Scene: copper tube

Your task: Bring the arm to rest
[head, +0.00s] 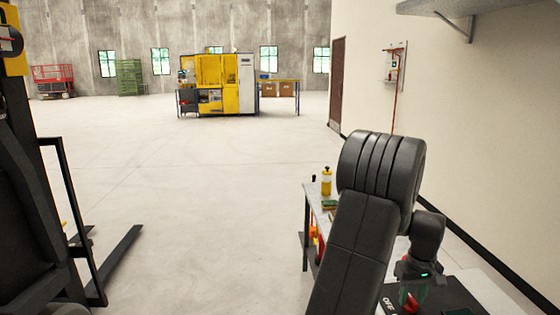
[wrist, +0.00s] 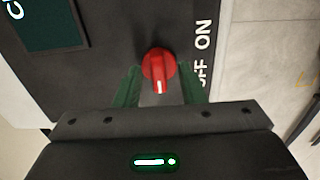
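My arm rises at the right of the head view and bends down to my gripper (head: 413,288) over a dark panel (head: 450,296). The wrist view shows my gripper (wrist: 160,72) with its two green fingers apart, one on each side of a red knob (wrist: 159,70). Gaps show between the knob and both fingers, so the gripper looks open and empty. The knob has a white pointer mark, and the words ON and OFF stand to its right in the wrist view. The red knob (head: 410,304) also shows just below the fingers in the head view.
A workbench (head: 318,196) with a yellow bottle (head: 326,182) stands beyond my arm. A wall (head: 470,130) runs along the right, with a shelf (head: 440,6) above. A forklift (head: 30,200) is at the left. Open floor lies between, up to a yellow machine (head: 215,82).

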